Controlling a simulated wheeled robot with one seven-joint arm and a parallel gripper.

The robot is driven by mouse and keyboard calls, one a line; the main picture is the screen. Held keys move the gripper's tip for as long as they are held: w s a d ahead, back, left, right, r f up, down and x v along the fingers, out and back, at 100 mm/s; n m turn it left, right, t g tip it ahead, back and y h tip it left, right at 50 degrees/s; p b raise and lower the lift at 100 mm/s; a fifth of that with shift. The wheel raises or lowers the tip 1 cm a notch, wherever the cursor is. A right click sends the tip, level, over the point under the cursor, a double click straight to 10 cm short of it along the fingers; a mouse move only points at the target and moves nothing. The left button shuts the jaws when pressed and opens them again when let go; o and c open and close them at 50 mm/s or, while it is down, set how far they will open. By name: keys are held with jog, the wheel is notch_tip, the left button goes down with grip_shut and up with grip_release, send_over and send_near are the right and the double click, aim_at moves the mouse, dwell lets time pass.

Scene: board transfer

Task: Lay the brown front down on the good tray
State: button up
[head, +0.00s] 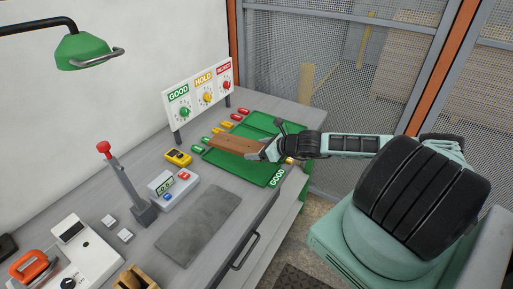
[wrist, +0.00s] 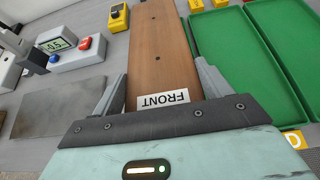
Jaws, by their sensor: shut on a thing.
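The brown front (head: 233,144) is a long flat wooden board held roughly level. In the wrist view the brown front (wrist: 162,50) stretches away from me, with a white FRONT label at its near end. My gripper (head: 268,151) is shut on that near end, a finger on each long edge (wrist: 165,88). The good tray (head: 240,168) is green with a white GOOD label on its near end. In the head view the board crosses over this tray and hides part of it. I cannot tell the gap between them.
A GOOD, HOLD and REJECT sign (head: 200,92) stands behind. A grey mat (head: 198,224), scale display (head: 165,186), yellow meter (head: 178,157) and red-knobbed lever (head: 125,180) occupy the bench leftward.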

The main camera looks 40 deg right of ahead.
jog(key=shift+f+b, duration=2.35)
jog(key=shift+f, duration=0.75)
jog(key=shift+f, duration=0.25)
jog(key=o, duration=1.2)
jog(key=shift+c, duration=0.2)
jog(key=c, duration=1.2)
jog(key=shift+c, duration=0.2)
jog(key=shift+s+d, duration=0.25)
jog(key=shift+s, duration=0.5)
jog(key=shift+s+d, duration=0.25)
jog(key=shift+s, duration=0.45)
